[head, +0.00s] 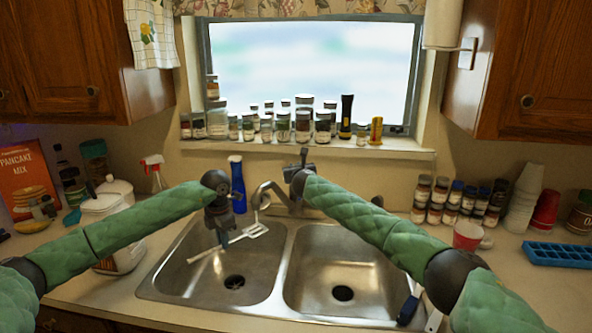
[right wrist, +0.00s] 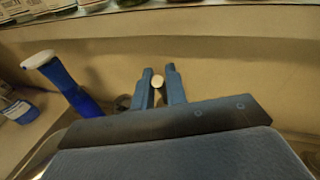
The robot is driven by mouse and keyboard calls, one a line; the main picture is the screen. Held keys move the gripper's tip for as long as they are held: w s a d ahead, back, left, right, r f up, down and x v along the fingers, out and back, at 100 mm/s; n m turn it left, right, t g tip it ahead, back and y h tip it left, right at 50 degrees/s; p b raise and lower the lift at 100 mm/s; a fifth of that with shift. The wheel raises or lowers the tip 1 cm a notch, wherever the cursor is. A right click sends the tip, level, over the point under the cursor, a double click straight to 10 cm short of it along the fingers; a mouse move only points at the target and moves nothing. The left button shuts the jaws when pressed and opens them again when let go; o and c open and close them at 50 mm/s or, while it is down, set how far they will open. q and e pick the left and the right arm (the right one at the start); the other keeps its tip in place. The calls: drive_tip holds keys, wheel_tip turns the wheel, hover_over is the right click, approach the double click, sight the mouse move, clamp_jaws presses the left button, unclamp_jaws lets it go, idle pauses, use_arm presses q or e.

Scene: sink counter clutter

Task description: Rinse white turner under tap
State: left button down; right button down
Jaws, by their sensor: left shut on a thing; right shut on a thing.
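The white turner (head: 255,231) is over the left sink basin, its slotted head just below the tap's spout and its handle slanting down to the left. My left gripper (head: 224,241) is shut on the turner's handle. The metal tap (head: 268,187) stands behind the basins, its spout curving over the left one. No water stream can be made out. My right gripper (head: 303,158) is at the tap's top; in the right wrist view its fingers (right wrist: 159,88) are shut on a small round pale end, apparently the tap handle (right wrist: 158,81). The tap's lever is mostly hidden in the head view.
A blue bottle (head: 237,184) stands left of the tap. A white jug (head: 118,250) is by the left basin's edge. Jars line the windowsill (head: 330,147). A red cup (head: 467,236) and spice jars are at the right. The right basin (head: 335,270) is empty.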

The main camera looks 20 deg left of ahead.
drive_tip(key=shift+w+a+r+g, duration=0.1)
drive_tip(key=shift+w+r+g, duration=0.2)
drive_tip(key=shift+g, duration=0.2)
drive_tip(key=c, duration=1.4)
unclamp_jaws()
drive_tip(key=shift+f, duration=0.1)
drive_tip(key=v, duration=1.2)
drive_tip(key=shift+a, duration=0.15)
